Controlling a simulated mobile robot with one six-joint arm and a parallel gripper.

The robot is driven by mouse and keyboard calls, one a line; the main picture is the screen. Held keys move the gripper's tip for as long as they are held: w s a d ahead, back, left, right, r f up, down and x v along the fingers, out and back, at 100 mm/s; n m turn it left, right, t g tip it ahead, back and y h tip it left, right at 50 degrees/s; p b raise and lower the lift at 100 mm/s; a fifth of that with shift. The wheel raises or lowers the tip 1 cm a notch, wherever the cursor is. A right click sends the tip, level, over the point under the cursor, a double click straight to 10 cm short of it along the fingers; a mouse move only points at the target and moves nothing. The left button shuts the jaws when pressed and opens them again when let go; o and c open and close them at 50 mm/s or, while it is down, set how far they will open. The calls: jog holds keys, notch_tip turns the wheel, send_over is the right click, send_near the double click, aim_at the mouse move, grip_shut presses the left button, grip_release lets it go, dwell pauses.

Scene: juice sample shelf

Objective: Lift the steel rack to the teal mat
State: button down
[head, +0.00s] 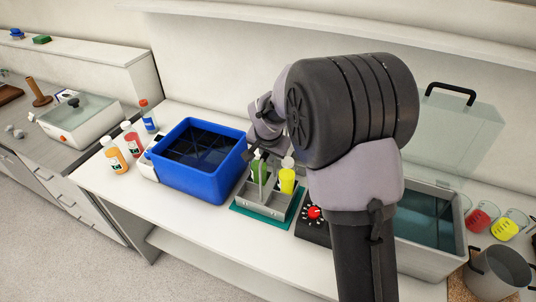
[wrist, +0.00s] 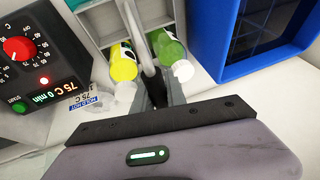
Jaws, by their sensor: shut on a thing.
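The steel rack (head: 263,199) is a grey divided tray with an upright handle. It holds a green bottle (head: 259,170) and a yellow bottle (head: 287,178), both with white caps. The rack is over the teal mat (head: 240,210), whose edges show around it; I cannot tell whether it rests on the mat or hangs just above. My gripper (wrist: 155,88) is shut on the rack's handle (wrist: 148,55), between the yellow bottle (wrist: 123,66) and the green bottle (wrist: 171,52). In the head view my arm hides part of the rack's right side and the fingertips.
A blue tub (head: 185,188) of dark liquid stands close left of the rack. A black control box with a red knob (head: 314,212) is close right, showing 75 C, 0 min. A water bath (head: 425,255) stands beyond it. Several bottles (head: 114,155) stand left of the tub.

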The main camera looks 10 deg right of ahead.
dwell(0.3)
jog(key=c, duration=1.3)
grip_release()
